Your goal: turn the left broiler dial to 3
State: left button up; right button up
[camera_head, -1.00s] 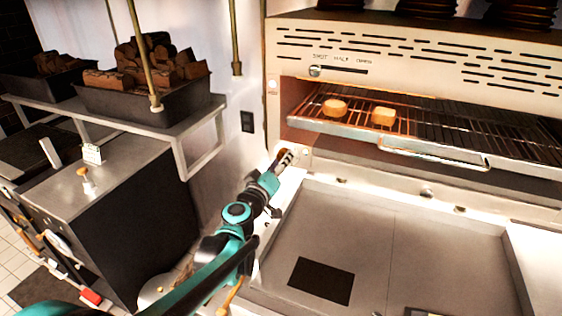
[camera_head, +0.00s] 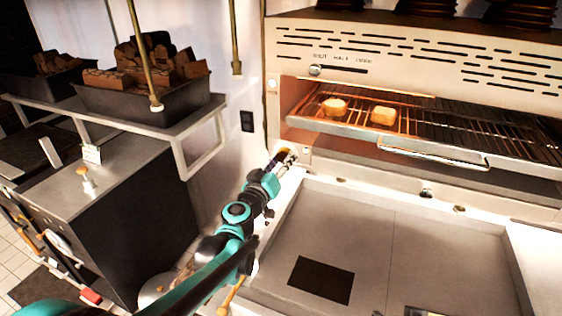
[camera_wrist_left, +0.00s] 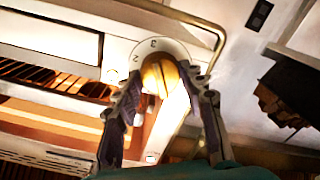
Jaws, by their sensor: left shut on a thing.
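My left gripper (camera_head: 286,158) is at the broiler's lower left front corner. In the left wrist view, the left gripper (camera_wrist_left: 160,82) has its two purple-padded fingers shut on the left broiler dial (camera_wrist_left: 158,72), a brassy knob. A pale scale plate (camera_wrist_left: 160,46) curves around the dial. A mark above the knob looks like a 3 and one at its left looks like a 2, both turned in the picture. The knob's pointer cannot be made out. In the head view the gripper hides the dial. My right gripper is not in view.
The broiler's rack (camera_head: 448,140) holds two pieces of bread (camera_head: 383,115), with a handle (camera_head: 430,154) at its front. A flat griddle-like surface (camera_head: 420,240) lies below. A shelf (camera_head: 150,124) with a tray of firewood (camera_head: 155,98) stands left of my arm.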

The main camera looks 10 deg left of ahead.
pick_arm(q)
jog(key=o, duration=1.2)
jog(key=shift+c, duration=0.2)
jog(key=s+a, duration=0.2)
jog(key=s, duration=0.9)
jog(key=shift+s+a, duration=0.15)
jog(key=shift+s, duration=0.25)
